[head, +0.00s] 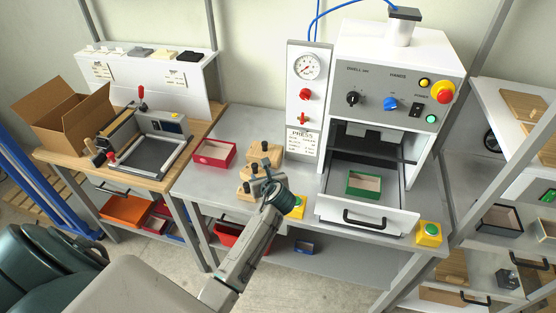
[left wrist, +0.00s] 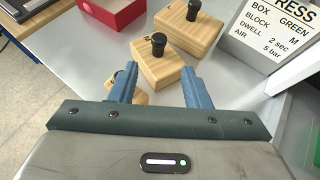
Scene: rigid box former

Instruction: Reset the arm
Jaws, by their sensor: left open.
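My left gripper (head: 270,182) reaches in from below in the head view and hangs at the wooden blocks on the grey bench. In the left wrist view its two blue fingers (left wrist: 158,84) are apart, with nothing held between them. A wooden block (left wrist: 160,62) with a black knob lies just beyond the fingertips. Another knobbed block (left wrist: 190,26) lies behind it. A third block (head: 247,191) is partly hidden by the gripper. I cannot tell whether the fingers touch any block. My right gripper is in neither view.
A red box (head: 214,153) stands left of the blocks. The press (head: 395,75) stands right, its drawer (head: 367,217) pulled out with a green box (head: 364,184) inside. Yellow button boxes (head: 429,233) sit at the bench front. A cardboard carton (head: 67,121) stands far left.

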